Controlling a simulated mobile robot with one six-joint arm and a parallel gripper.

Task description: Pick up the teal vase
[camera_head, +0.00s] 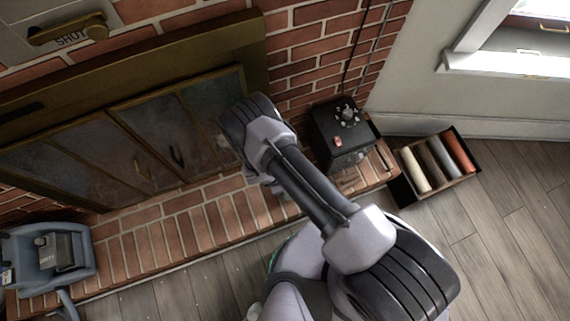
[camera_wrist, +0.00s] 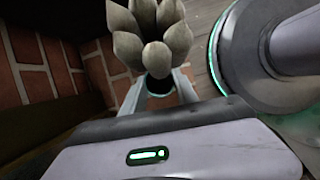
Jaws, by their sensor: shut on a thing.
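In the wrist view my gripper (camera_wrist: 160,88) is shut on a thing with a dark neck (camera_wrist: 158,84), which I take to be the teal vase. Its teal colour does not show clearly. A cluster of grey-beige, bud-like shapes (camera_wrist: 155,35) sticks out above the neck, past the fingertips. The pale fingers stand on either side of the neck. Most of the vase's body is hidden. In the head view my arm covers the gripper and the vase.
A brick hearth (camera_head: 180,222) runs below the fireplace doors (camera_head: 145,145). A black box with a dial (camera_head: 340,135) stands right of my arm. A crate of coloured rolls (camera_head: 435,165) lies farther right. A blue-grey container (camera_head: 45,255) sits at left. The wood floor at lower right is clear.

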